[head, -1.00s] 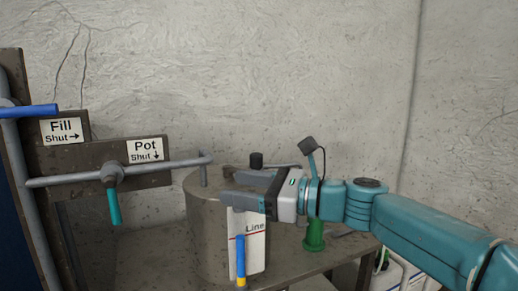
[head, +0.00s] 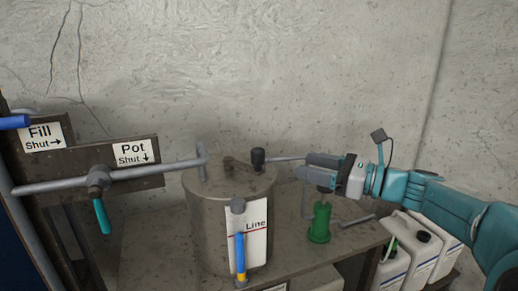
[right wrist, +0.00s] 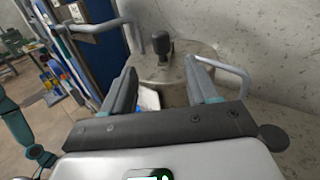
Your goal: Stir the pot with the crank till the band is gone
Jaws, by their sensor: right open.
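The grey metal pot (head: 205,225) stands on a bench, with a crank (head: 238,164) on its lid. The crank's dark upright knob (head: 258,158) also shows in the right wrist view (right wrist: 161,43), ahead between my fingers. A sight tube (head: 240,250) on the pot's front shows blue above a short yellow band (head: 241,277). It stands before a white plate marked "Line" (head: 257,240). My right gripper (head: 307,167) is open and empty, right of the pot and apart from the knob; its fingers show in the right wrist view (right wrist: 160,75). My left gripper is not in view.
Left of the pot are the "Pot" sign (head: 134,153), a teal valve handle (head: 102,216) and the "Fill" sign (head: 44,137). A green stand (head: 320,222) is below my right gripper. White jugs (head: 430,250) stand at the lower right. A bent pipe reaches the pot's right side.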

